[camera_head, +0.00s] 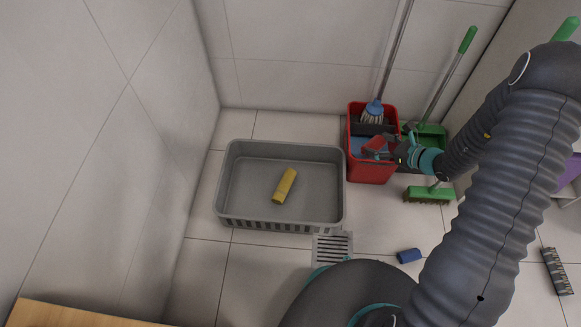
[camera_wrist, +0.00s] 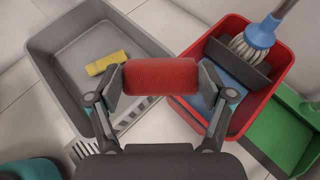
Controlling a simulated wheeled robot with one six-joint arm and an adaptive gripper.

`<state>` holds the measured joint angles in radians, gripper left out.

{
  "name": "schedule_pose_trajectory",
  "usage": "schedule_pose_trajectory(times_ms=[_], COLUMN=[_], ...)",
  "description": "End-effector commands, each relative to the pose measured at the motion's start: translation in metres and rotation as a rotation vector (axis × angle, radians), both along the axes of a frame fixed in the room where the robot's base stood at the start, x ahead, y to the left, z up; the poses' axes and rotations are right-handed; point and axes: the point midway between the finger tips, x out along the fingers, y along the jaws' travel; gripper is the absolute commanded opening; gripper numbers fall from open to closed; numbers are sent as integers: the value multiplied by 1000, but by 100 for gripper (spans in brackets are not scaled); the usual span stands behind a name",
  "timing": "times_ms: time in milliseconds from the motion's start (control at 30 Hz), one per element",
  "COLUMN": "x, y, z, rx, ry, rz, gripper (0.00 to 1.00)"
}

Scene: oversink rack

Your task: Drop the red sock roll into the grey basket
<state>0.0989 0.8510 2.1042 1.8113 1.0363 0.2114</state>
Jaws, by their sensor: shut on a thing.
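The red sock roll (camera_wrist: 160,76) is held crosswise between the two fingers of my gripper (camera_wrist: 161,82) in the wrist view. In the head view the roll (camera_head: 375,145) shows small and dark red at the tip of my gripper (camera_head: 385,150), in front of the red bucket. The grey basket (camera_head: 280,224) stands on the floor to the left of my gripper, and it also shows at the left in the wrist view (camera_wrist: 60,45). A yellow roll (camera_head: 285,186) lies inside the basket; it also shows in the wrist view (camera_wrist: 106,63).
A red bucket (camera_head: 371,173) with a mop (camera_head: 373,112) stands right of the basket. A green dustpan (camera_head: 431,138) and a green brush (camera_head: 428,195) are beside it. A blue roll (camera_head: 409,256) and a striped roll (camera_head: 557,271) lie on the floor. A drain grate (camera_head: 333,247) is near the basket.

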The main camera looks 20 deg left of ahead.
Motion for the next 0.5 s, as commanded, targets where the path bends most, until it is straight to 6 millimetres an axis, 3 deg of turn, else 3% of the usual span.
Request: schedule_pose_trajectory(times_ms=[100,500], x=[-8,-57], y=[43,170], z=[-18,-77], rx=[3,-3], ry=[4,5], rz=[59,231], gripper=[59,59])
